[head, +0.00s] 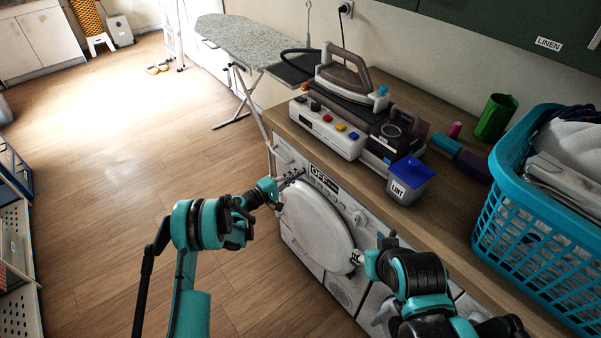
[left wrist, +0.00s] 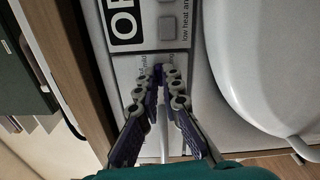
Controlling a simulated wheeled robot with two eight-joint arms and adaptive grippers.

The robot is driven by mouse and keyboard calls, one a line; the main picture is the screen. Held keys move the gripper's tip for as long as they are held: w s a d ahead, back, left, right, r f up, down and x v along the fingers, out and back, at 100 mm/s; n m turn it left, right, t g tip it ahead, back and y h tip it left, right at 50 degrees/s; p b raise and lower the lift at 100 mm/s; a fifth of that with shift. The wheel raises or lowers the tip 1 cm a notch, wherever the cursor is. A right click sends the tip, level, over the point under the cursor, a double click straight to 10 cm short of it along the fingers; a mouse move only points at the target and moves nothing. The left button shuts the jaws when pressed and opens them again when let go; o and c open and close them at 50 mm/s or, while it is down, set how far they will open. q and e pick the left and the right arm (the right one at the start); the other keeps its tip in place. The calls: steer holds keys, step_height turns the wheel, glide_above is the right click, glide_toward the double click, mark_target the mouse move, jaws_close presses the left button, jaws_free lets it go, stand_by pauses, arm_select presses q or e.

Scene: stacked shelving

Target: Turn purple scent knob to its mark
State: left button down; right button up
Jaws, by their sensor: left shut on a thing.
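The purple scent knob (left wrist: 158,71) shows as a small purple patch between the fingertips of my left gripper (left wrist: 160,78) in the left wrist view. The gripper is shut on it, and the fingers cover most of it. Its mark cannot be made out; small print beside it is partly hidden. In the head view my left gripper (head: 287,182) is at the left end of the white machine's control panel (head: 323,180). My right gripper (head: 356,258) is by the right edge of the round white door (head: 312,228); its jaws are too small to judge.
The panel has an OFF display and grey buttons (left wrist: 167,27). On the counter are an iron (head: 342,75), a white device with coloured buttons (head: 325,127), a blue lint bin (head: 408,182) and a turquoise laundry basket (head: 515,215). The floor at left is open.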

arm_select(q)
steer(key=n, duration=0.3)
steer(key=shift+n, duration=1.8)
steer(key=shift+n, duration=1.6)
